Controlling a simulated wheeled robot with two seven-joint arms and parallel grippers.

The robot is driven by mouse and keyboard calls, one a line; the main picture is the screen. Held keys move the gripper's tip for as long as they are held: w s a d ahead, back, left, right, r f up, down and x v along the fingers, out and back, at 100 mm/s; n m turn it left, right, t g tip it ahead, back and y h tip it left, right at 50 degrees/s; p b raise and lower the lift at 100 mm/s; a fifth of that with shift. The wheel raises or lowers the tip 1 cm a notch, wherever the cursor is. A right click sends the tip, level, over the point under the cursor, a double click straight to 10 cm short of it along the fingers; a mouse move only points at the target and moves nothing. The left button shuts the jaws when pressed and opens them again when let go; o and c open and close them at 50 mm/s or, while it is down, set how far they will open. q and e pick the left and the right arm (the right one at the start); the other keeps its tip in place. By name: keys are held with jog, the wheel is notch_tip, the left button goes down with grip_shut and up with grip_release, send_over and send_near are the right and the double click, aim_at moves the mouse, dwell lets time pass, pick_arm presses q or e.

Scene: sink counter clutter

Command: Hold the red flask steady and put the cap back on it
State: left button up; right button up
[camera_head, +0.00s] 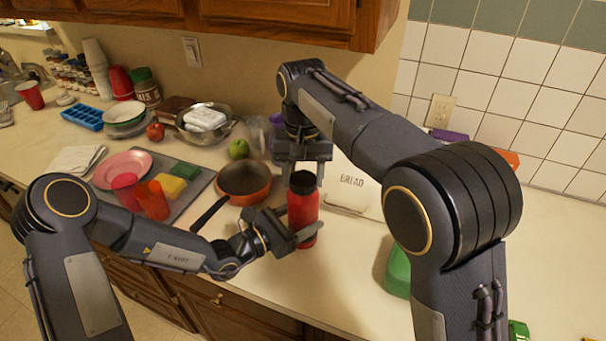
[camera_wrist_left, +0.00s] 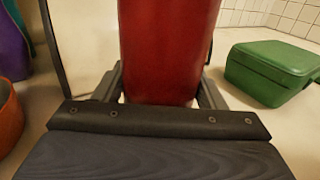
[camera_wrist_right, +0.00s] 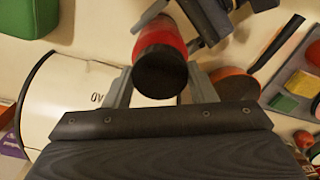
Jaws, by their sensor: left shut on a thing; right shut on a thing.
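The red flask (camera_head: 302,215) stands upright on the counter, and its body fills the top middle of the left wrist view (camera_wrist_left: 168,50). My left gripper (camera_head: 303,232) is shut around the flask's body from the side. The black cap (camera_head: 303,184) is at the flask's mouth, lined up with it. My right gripper (camera_head: 307,178) comes from above and is shut on the cap, which shows between its fingers in the right wrist view (camera_wrist_right: 160,75). Whether the cap is seated or just touching the flask cannot be told; the mouth is hidden.
An orange pan (camera_head: 244,184) with a black handle is left of the flask. A white bread box (camera_head: 350,190) is close behind and right. A green box (camera_head: 397,272) lies at the right, partly behind my right arm. A green apple (camera_head: 238,148) is behind the pan.

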jog(key=o, duration=1.2)
notch_tip(320, 180, up, 12)
pick_arm(q)
jog(key=o, duration=2)
jog(key=shift+c, duration=0.2)
jog(key=shift+a, duration=0.1)
